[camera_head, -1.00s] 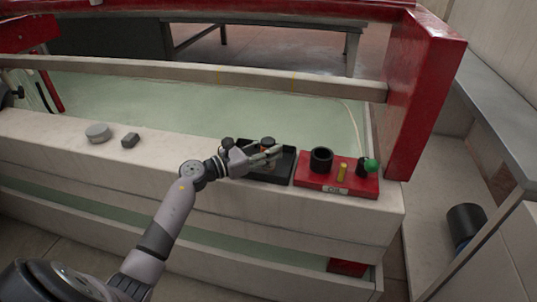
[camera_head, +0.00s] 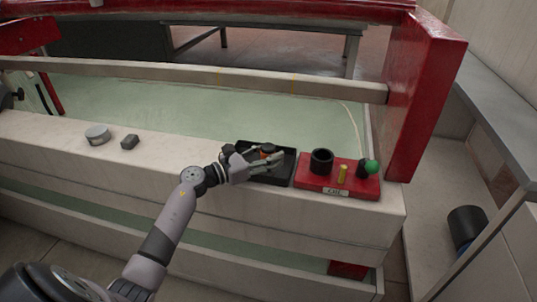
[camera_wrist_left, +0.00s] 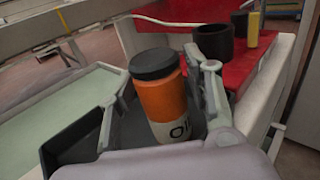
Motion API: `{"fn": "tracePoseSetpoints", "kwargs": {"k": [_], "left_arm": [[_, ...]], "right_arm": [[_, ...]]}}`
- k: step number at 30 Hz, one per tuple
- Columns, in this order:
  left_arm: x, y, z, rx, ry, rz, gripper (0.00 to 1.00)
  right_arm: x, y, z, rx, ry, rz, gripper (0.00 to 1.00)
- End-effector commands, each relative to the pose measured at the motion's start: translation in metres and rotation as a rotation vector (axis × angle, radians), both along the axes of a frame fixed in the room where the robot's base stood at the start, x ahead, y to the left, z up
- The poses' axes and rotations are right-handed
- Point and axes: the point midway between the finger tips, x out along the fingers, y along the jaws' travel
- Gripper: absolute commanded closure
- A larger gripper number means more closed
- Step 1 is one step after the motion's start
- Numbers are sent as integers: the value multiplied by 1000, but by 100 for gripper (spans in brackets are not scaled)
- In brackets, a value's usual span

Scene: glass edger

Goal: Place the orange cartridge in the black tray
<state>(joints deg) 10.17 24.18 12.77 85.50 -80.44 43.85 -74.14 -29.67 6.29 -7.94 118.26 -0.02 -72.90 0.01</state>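The orange cartridge (camera_wrist_left: 162,98) has a black cap and a white lower band with dark lettering. It stands roughly upright in the black tray (camera_wrist_left: 75,143), between the fingers of my left gripper (camera_wrist_left: 160,100). The left finger is apart from it; whether the right finger touches it I cannot tell. In the head view my left gripper (camera_head: 262,160) is over the black tray (camera_head: 285,174), and only the top of the orange cartridge (camera_head: 267,150) shows. The gripper looks open around it. My right gripper is not in view.
Right of the tray is a red holder (camera_head: 318,182) with a black cup (camera_head: 321,161), a yellow piece (camera_head: 342,174) and a green-topped piece (camera_head: 370,167). A round grey disc (camera_head: 97,135) and a small dark block (camera_head: 130,142) lie left on the ledge. The ledge between is clear.

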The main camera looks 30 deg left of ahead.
Motion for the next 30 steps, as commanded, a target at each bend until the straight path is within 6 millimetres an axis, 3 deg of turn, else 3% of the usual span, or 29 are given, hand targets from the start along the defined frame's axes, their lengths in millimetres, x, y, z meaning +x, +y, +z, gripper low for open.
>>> {"fn": "tracePoseSetpoints", "kwargs": {"k": [14, 17, 30], "left_arm": [[0, 0, 1, 0, 0, 0, 45], [0, 0, 5, 0, 0, 0, 45], [-84, 46, 1, 3, 3, 1, 45]], "right_arm": [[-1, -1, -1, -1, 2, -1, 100], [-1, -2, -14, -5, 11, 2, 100], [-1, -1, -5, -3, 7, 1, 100]]}}
